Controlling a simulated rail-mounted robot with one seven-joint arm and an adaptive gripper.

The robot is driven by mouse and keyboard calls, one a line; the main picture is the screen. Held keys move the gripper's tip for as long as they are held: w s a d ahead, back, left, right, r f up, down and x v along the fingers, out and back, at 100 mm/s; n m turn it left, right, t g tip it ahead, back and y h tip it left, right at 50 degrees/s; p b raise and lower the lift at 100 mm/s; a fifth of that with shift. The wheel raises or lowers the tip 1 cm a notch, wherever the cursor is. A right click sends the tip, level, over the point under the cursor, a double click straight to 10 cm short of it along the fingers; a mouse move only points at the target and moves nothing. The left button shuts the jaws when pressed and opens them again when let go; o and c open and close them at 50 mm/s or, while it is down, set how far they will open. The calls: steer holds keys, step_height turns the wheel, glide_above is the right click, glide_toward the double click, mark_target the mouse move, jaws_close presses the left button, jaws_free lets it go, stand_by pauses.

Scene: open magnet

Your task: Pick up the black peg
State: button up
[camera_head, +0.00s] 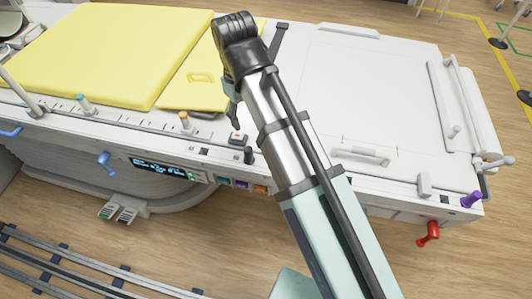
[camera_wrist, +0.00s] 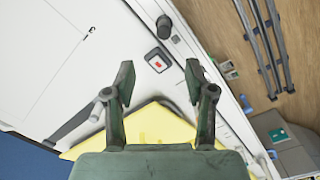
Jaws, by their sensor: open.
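The black peg (camera_wrist: 165,26) shows in the wrist view near the top edge, beyond my fingertips, on the white surface beside a small red button. In the head view the black peg (camera_head: 248,154) is a small dark shape near the front edge of the white table, just left of my arm. My gripper (camera_wrist: 160,80) is open, with nothing between its two fingers. In the head view my gripper (camera_head: 234,112) points down above the table, behind the peg. The peg is outside the jaws and apart from them.
The red button (camera_wrist: 157,62) lies between the fingertips and the peg. A yellow pad (camera_head: 125,50) covers the table's left part. An orange peg (camera_head: 184,119) and a teal peg (camera_head: 82,99) stand along its front. A white handle (camera_head: 362,152) is right of my arm.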

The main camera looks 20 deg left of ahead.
mark_target(248, 149)
steer(key=shift+y, duration=0.3)
step_height(248, 149, down, 10)
steer(key=shift+a+f+p, duration=0.15)
steer(key=shift+p, duration=0.95)
steer(key=shift+s+f+p, duration=0.1)
steer(key=shift+f+p, duration=0.3)
steer(key=shift+f, duration=0.35)
steer(key=shift+f+p, duration=0.45)
steer(key=shift+f, duration=1.45)
jaws_close()
